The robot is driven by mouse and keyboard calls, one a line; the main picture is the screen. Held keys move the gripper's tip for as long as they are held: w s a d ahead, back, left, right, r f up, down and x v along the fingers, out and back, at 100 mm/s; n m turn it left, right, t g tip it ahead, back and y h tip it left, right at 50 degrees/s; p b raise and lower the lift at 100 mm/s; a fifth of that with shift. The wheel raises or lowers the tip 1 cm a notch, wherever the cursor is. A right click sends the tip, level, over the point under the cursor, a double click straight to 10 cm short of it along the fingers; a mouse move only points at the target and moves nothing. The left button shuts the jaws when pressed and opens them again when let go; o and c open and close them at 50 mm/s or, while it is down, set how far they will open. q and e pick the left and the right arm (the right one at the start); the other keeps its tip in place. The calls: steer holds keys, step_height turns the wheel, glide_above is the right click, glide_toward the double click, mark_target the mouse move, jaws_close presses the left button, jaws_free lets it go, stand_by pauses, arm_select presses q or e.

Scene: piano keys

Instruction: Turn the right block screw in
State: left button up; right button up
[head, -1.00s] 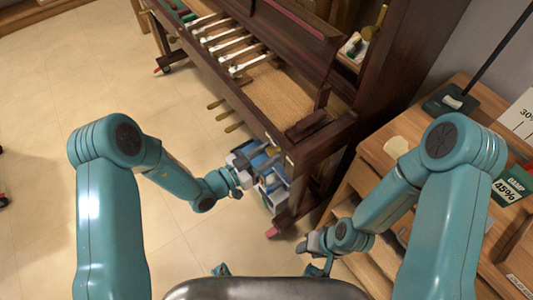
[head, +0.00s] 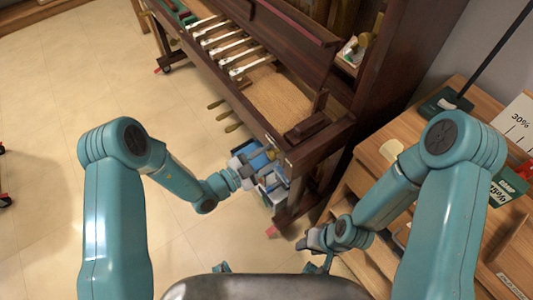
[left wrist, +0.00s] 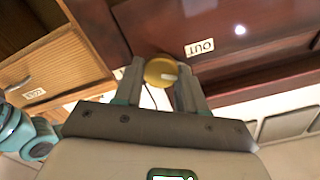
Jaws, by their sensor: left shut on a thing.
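The right block screw (left wrist: 160,72) shows in the left wrist view as a round brass head with a pale mark on its face. It sits at the edge of the dark red-brown wood of the piano (left wrist: 240,35). My left gripper (left wrist: 161,84) is shut on the screw, one finger on each side of it. In the head view my left gripper (head: 268,158) is at the near right corner of the piano, and the screw is hard to make out there. My right gripper (head: 308,243) hangs low by the wooden cabinet, apart from the piano; its jaws are too small to read.
A label reading OUT (left wrist: 200,47) is beside the screw. Several white key levers (head: 228,45) lie on the piano's keybed.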

arm_select(q)
steer(key=m, duration=0.3)
steer(key=shift+m+p, duration=0.4)
steer(key=m, duration=0.4)
steer(key=shift+s+f+m, duration=0.1)
steer(key=shift+m, duration=0.2)
steer(key=m, duration=0.4)
steer(key=shift+f+p, duration=0.1)
steer(key=shift+p, duration=0.25)
steer(key=m, duration=0.4)
steer(key=shift+f, duration=0.1)
steer(key=m, duration=0.3)
steer(key=shift+m, duration=0.3)
steer(key=m+b, duration=0.1)
steer(key=m, duration=0.8)
steer(key=shift+a+f+m+b, duration=0.1)
steer(key=shift+m+b, duration=0.2)
steer(key=shift+b, duration=0.1)
steer(key=shift+m, duration=0.3)
steer(key=o, duration=1)
